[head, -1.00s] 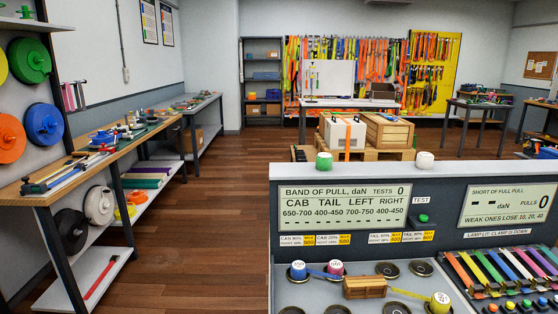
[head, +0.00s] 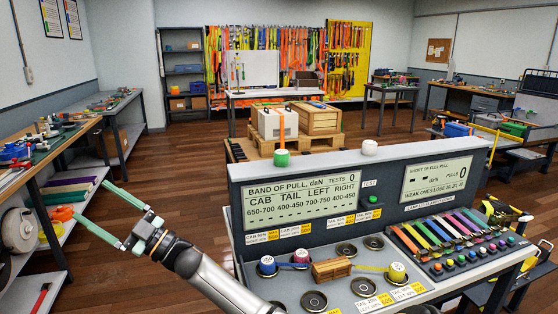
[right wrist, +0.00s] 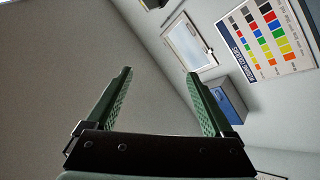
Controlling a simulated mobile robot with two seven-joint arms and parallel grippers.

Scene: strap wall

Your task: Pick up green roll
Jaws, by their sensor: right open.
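My right gripper (head: 89,198) reaches in from the bottom of the head view, left of the console. Its two green fingers are spread and point to the left, with nothing between them. In the right wrist view the open fingers (right wrist: 158,70) face a wall, and no roll is between them. No large green roll shows in either view now; a green reel hung on the left wall in the earlier head view. A small green cap-like piece (head: 281,158) stands on top of the console; I cannot tell whether it is a roll. My left gripper is not in view.
The grey console (head: 400,155) with small blue, pink and yellow rolls fills the lower right. Wooden floor is open between bench and console.

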